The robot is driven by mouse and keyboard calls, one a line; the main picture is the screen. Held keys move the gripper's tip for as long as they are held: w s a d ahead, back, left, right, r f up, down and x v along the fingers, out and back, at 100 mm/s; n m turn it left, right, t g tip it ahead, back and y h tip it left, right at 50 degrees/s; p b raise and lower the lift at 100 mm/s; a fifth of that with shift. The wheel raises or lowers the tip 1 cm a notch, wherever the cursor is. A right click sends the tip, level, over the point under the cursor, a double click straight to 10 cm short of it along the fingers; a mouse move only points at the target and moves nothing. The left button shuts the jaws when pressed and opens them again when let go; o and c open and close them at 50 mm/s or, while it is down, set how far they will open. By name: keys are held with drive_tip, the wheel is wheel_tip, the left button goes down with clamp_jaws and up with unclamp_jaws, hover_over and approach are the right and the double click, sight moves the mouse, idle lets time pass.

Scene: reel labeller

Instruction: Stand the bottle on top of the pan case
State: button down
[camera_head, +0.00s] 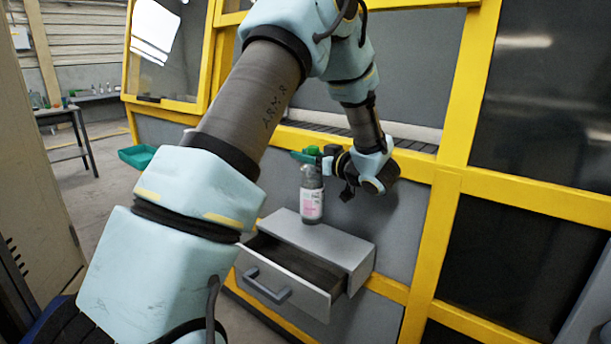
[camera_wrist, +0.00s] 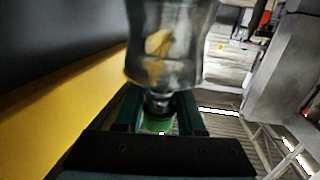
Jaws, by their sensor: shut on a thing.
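The bottle (camera_head: 311,205) is clear grey with a white and pink label and a green top. It hangs upright in the head view, over the back left of the grey pan case (camera_head: 335,243). I cannot tell whether its base touches the case top. My gripper (camera_head: 322,163) is shut on the bottle's neck near the cap, coming from the right. In the wrist view the bottle (camera_wrist: 168,50) stretches away from my gripper (camera_wrist: 158,112), blurred, with the green cap between the fingers.
The case's drawer (camera_head: 290,275) is pulled open towards the front left. Yellow frame posts (camera_head: 440,215) and grey panels stand close behind and to the right.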

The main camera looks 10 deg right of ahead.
sight(305, 169)
drive_tip(key=shift+f, duration=2)
drive_tip(key=shift+f, duration=0.15)
drive_tip(key=c, duration=0.5)
unclamp_jaws()
drive_tip(key=shift+s, duration=0.1)
drive_tip(key=b+v, duration=0.2)
drive_tip(key=v, duration=0.9)
drive_tip(key=shift+s+d, duration=0.2)
drive_tip(key=shift+s, duration=0.15)
drive_tip(key=shift+d, duration=0.1)
